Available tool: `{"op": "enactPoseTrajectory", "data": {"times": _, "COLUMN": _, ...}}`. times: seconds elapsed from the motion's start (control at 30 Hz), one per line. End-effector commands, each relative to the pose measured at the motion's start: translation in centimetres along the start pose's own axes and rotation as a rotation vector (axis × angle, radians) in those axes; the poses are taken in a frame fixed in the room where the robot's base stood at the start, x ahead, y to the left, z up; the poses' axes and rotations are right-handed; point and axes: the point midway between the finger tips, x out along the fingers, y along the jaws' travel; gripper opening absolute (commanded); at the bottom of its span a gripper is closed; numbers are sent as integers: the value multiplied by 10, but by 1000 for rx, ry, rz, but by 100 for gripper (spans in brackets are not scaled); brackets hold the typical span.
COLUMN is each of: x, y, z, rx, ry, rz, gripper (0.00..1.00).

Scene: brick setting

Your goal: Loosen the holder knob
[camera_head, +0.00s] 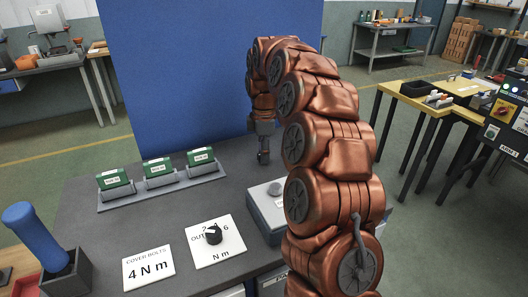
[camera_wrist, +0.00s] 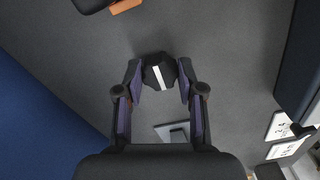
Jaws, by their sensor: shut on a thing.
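A black knob (camera_wrist: 158,72) with a white stripe sits between the fingertips of my gripper (camera_wrist: 161,78) in the wrist view. The fingers are shut on it, one on each side, with the white stripe showing between them. In the head view my gripper (camera_head: 263,156) points down over the far part of the grey table (camera_head: 115,225), in front of the blue panel. The holder knob cannot be made out there.
A green-boxed rack (camera_head: 160,182) stands at the left. A black dial (camera_head: 213,234) sits on a white plate, beside a "4 N m" card (camera_head: 149,268). A grey box (camera_head: 268,215) stands right of it. A blue-handled tool (camera_head: 36,232) is at front left. The blue panel (camera_head: 200,80) closes the back.

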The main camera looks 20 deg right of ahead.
Motion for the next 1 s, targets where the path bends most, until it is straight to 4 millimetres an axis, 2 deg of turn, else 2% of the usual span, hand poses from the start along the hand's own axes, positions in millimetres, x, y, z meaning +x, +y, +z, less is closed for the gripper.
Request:
{"op": "enactPoseTrajectory", "data": {"times": 0.1, "x": 0, "y": 0, "z": 0, "rx": 0, "ry": 1, "rz": 1, "gripper": 3}}
{"op": "enactPoseTrajectory", "data": {"times": 0.13, "x": 0, "y": 0, "z": 0, "rx": 0, "ry": 1, "rz": 1, "gripper": 39}}
{"op": "enactPoseTrajectory", "data": {"times": 0.37, "x": 0, "y": 0, "z": 0, "rx": 1, "ry": 0, "rz": 0, "gripper": 63}}
{"op": "enactPoseTrajectory", "data": {"times": 0.77, "x": -2, "y": 0, "z": 0, "rx": 2, "ry": 0, "rz": 1, "gripper": 63}}
{"op": "enactPoseTrajectory", "data": {"times": 1.0, "x": -20, "y": 1, "z": 0, "rx": 3, "ry": 0, "rz": 3, "gripper": 63}}
